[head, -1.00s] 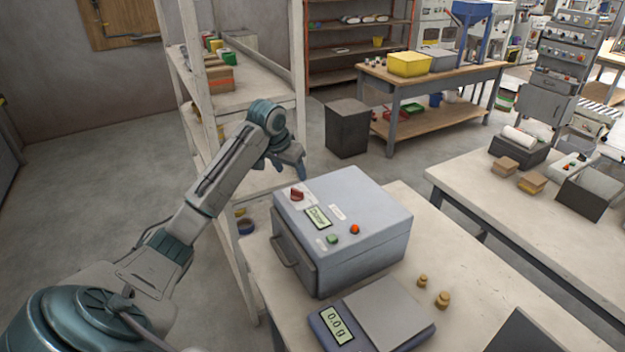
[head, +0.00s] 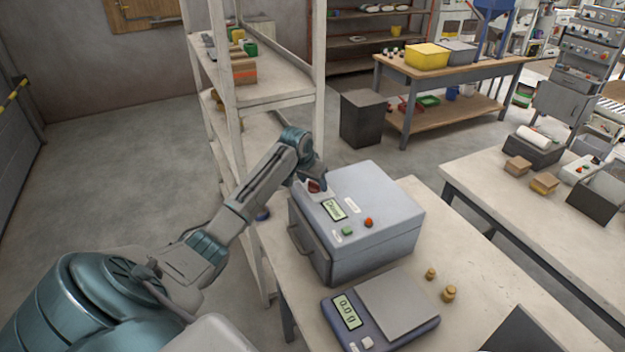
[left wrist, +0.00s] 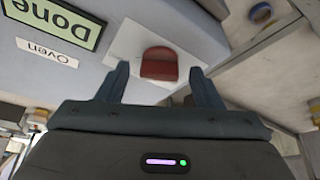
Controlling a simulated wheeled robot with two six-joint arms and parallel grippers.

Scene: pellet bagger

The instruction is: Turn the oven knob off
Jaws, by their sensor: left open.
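The oven (head: 380,215) is a grey box on the near table, with a handle on its front. Its red knob (head: 314,186) sits at the top left of the panel, beside a green display (head: 333,209). In the left wrist view the knob (left wrist: 159,64) lies between and just beyond the fingertips, and the display (left wrist: 48,22) reads "Done". A label below it reads "Oven". My left gripper (left wrist: 163,75) is open, one finger on each side of the knob, with gaps showing. In the head view its fingers are partly hidden near the knob. My right gripper is not in view.
A scale (head: 350,312) reading 0.0 g stands in front of the oven, with two small brass weights (head: 449,294) to its right. A shelf rack (head: 318,100) stands close behind my left arm. A green button (head: 347,231) and a red button (head: 369,222) are on the panel.

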